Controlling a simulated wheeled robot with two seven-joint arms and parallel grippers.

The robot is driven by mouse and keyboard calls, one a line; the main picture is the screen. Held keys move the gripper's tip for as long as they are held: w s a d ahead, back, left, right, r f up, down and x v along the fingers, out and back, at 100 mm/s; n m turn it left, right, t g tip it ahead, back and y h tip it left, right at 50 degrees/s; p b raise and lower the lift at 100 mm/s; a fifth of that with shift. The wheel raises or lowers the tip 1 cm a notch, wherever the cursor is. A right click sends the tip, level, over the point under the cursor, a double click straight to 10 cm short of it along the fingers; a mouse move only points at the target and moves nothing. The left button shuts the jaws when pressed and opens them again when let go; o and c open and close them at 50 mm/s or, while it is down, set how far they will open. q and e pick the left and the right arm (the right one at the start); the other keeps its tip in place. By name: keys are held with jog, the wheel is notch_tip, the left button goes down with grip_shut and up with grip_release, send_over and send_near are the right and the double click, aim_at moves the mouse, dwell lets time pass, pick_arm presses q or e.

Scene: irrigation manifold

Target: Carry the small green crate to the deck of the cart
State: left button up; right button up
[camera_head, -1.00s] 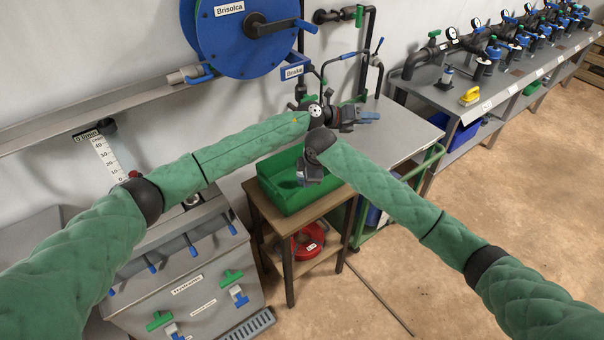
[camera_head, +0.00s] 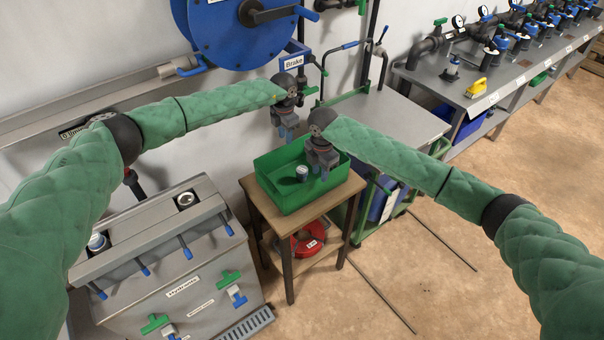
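The small green crate (camera_head: 290,204) stands on a small wooden table. A small grey, light-topped cylinder (camera_head: 302,173) is inside it. My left gripper (camera_head: 287,137) points down just beyond the crate's far rim. My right gripper (camera_head: 322,175) points down at the crate's right side and hides part of that rim. I cannot tell if either gripper touches the crate, and their finger gaps are too small to read. The cart, with a bare grey deck (camera_head: 395,120) and green frame, is behind and to the right of the table.
The wooden table (camera_head: 255,205) has a red coil (camera_head: 308,240) on its lower shelf. A grey cabinet (camera_head: 180,280) stands at the left. A blue reel (camera_head: 245,35) hangs above. Thin rods (camera_head: 380,295) lie on the floor. A manifold bench (camera_head: 480,85) lines the right wall.

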aim_at(287, 164)
jog(key=shift+f, duration=0.1)
